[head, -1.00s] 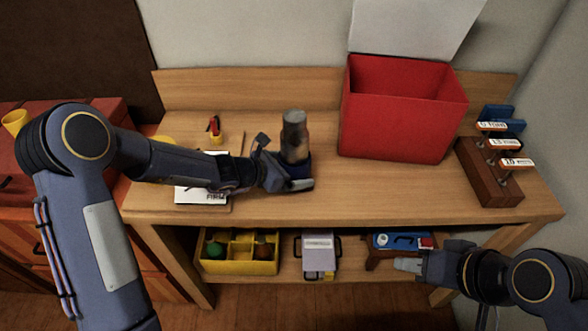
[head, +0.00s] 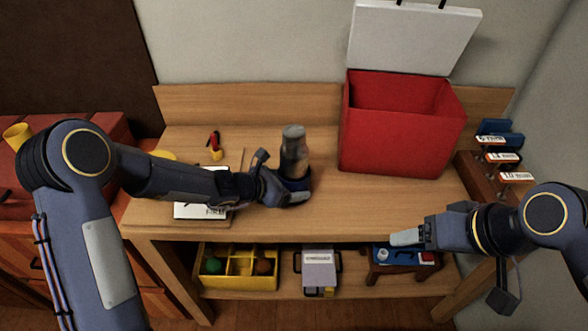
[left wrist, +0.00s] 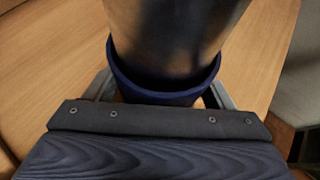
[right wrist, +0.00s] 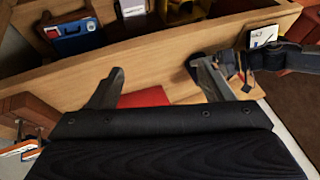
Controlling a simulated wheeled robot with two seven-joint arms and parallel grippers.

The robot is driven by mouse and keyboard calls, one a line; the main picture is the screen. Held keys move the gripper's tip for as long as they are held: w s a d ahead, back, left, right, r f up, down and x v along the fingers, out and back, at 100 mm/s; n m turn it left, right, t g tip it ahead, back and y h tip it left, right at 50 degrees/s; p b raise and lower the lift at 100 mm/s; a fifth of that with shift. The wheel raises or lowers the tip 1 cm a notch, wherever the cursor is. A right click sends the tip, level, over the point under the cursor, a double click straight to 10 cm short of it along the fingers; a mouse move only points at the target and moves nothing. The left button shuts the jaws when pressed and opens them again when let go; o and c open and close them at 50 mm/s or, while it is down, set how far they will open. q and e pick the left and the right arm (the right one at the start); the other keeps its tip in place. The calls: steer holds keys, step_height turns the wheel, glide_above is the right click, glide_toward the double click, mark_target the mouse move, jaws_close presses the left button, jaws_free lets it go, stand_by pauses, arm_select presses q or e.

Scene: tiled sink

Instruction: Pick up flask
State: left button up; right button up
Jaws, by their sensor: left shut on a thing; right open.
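The flask (head: 294,152) is a dark cylinder with a grey top and a dark blue band low down. It stands upright on or just above the wooden bench, left of the red box; I cannot tell whether its base touches. My left gripper (head: 296,192) is shut around its lower part. In the left wrist view the flask (left wrist: 168,40) fills the space between the fingers, with its blue band at the jaws. My right gripper (head: 406,238) is empty and open in front of the bench; its two spread fingers show in the right wrist view (right wrist: 160,88).
The open red box (head: 395,135), its white lid raised, stands right of the flask. A rack with labelled items (head: 500,160) is at the bench's right end. A yellow bin (head: 240,282) and a grey case (head: 318,270) sit on the lower shelf. The front middle benchtop is clear.

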steer(key=w+a+r+n+g, duration=0.1)
steer(key=w+a+r+n, duration=0.15)
steer(key=w+r, duration=0.55)
steer(key=n+g+h, duration=0.2)
steer(key=n+h, duration=0.1)
steer(key=n, duration=0.2)
glide_above(294, 145)
steer(key=w+d, duration=0.1)
steer(key=d, duration=0.1)
steer(key=shift+w+a, duration=0.2)
steer(key=shift+w+a+f+n, duration=0.1)
steer(key=shift+a+f+n, duration=0.1)
steer(key=shift+f+n, duration=0.05)
steer(key=f, duration=0.3)
steer(key=w+a+f, duration=0.1)
steer(key=f, duration=0.7)
steer(key=shift+w+a+f, duration=0.15)
steer(key=shift+f, duration=0.05)
steer(key=shift+c, duration=0.3)
